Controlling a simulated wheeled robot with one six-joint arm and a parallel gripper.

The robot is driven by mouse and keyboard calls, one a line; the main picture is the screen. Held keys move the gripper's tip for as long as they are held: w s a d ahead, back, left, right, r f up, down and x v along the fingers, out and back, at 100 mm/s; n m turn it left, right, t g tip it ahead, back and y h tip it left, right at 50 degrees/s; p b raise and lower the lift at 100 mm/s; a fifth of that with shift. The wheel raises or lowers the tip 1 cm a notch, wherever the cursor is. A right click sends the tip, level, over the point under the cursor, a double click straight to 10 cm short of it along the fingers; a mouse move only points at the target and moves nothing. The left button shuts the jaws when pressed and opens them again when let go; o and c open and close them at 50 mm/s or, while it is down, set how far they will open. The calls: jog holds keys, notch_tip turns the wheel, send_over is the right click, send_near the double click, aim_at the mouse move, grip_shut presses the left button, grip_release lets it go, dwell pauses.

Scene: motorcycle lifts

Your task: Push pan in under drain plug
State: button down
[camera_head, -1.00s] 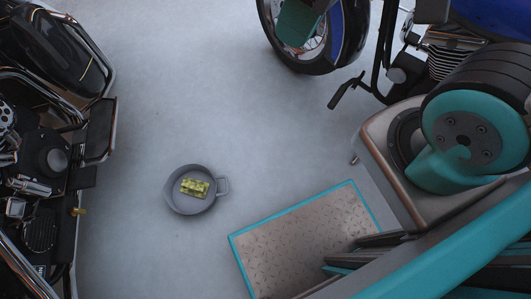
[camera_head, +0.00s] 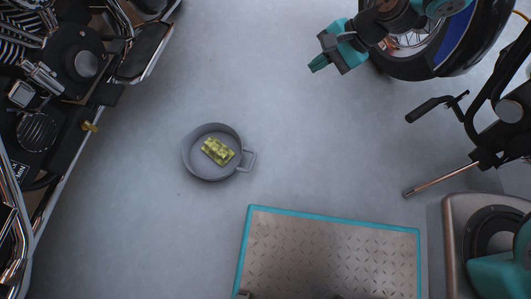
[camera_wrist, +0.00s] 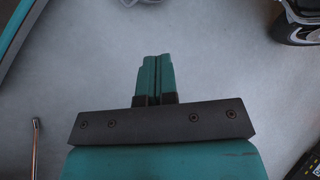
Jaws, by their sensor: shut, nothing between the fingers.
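The grey round pan (camera_head: 192,160) lies on the floor left of centre in the head view, with its loop handle to the right. A yellow-green block (camera_head: 218,151) lies in it. A small brass-coloured fitting, which looks like the drain plug (camera_head: 88,126), sticks out from the motorcycle at the left edge, well apart from the pan. My gripper (camera_head: 318,65) is at the upper right of the pan, clear of it. In the wrist view my gripper's fingers (camera_wrist: 152,78) are together with nothing between them.
The motorcycle (camera_head: 80,65) fills the left side. Another motorcycle's wheel (camera_head: 445,55) stands behind my arm, with a black lever (camera_head: 430,108) below it. The floor (camera_head: 140,220) between pan and left motorcycle is clear.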

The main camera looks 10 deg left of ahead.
jog(key=s+f+m+y+b, duration=0.3)
jog(key=f+m+b, duration=0.65)
jog(key=f, duration=2.65)
jog(key=shift+m+t+h, duration=0.25)
jog(key=shift+t+h, duration=0.05)
jog(key=shift+h, duration=0.4)
jog(key=b+x, duration=0.1)
jog(key=x, duration=0.2)
jog(key=s+b+x, duration=0.1)
jog(key=b+x, duration=0.1)
jog(key=x, duration=0.1)
jog(key=b+x, duration=0.2)
jog(key=x, duration=0.1)
jog(key=shift+s+a, duration=0.15)
jog(key=shift+s, duration=0.15)
jog(key=a+b, duration=0.2)
jog(key=a, duration=0.1)
jog(key=shift+s+a+f, duration=0.15)
jog(key=shift+a, duration=0.65)
jog(key=shift+r, duration=0.2)
